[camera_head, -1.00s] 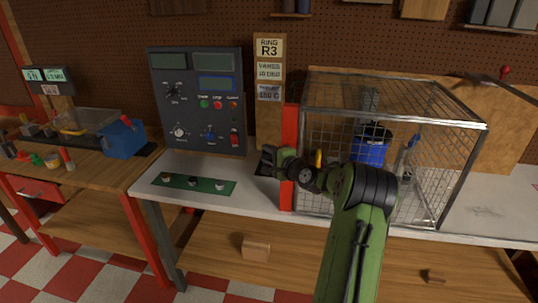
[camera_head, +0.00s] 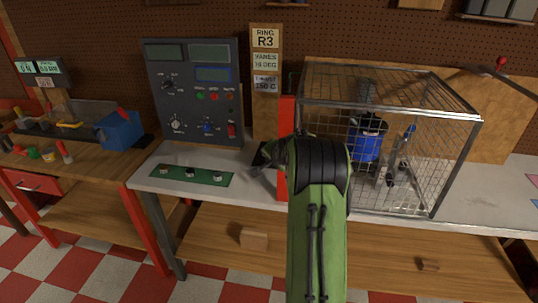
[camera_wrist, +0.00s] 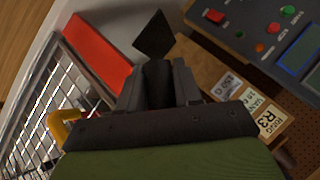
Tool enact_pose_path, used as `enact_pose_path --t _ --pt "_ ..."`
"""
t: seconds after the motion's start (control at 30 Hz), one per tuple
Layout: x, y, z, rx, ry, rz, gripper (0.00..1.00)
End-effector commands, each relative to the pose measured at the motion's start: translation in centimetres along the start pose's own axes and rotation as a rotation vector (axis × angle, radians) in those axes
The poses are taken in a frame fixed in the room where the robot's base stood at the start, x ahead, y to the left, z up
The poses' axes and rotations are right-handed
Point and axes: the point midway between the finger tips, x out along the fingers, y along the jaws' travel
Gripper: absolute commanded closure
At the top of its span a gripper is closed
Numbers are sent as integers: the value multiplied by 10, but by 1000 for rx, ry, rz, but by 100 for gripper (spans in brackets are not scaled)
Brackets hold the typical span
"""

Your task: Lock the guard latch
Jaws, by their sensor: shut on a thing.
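The guard is a wire-mesh cage (camera_head: 425,110) on the white bench. A red post (camera_head: 286,180) stands at its left edge and shows as a red bar in the wrist view (camera_wrist: 92,50). A yellow handle (camera_wrist: 58,128) sits on the cage side in the wrist view. My gripper (camera_wrist: 158,82) is beside the red post, its dark fingers shut on a dark piece. A black square plate (camera_wrist: 154,36) shows just beyond the fingertips. I cannot tell whether the held piece is the latch. In the head view my green arm hides most of the gripper and the handle.
A control panel (camera_head: 193,95) and a sign post (camera_head: 266,80) stand behind the gripper. A green strip with knobs (camera_head: 193,176) lies on the bench at left. A blue motor-like body (camera_head: 366,140) stands inside the cage. A blue box (camera_head: 120,130) is on the left table.

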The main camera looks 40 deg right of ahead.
Motion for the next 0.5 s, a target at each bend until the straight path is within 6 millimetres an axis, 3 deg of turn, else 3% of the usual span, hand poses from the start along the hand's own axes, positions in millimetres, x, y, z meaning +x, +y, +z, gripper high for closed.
enact_pose_path --t 0.5 --pt "1 15 -3 -202 56 200 100"
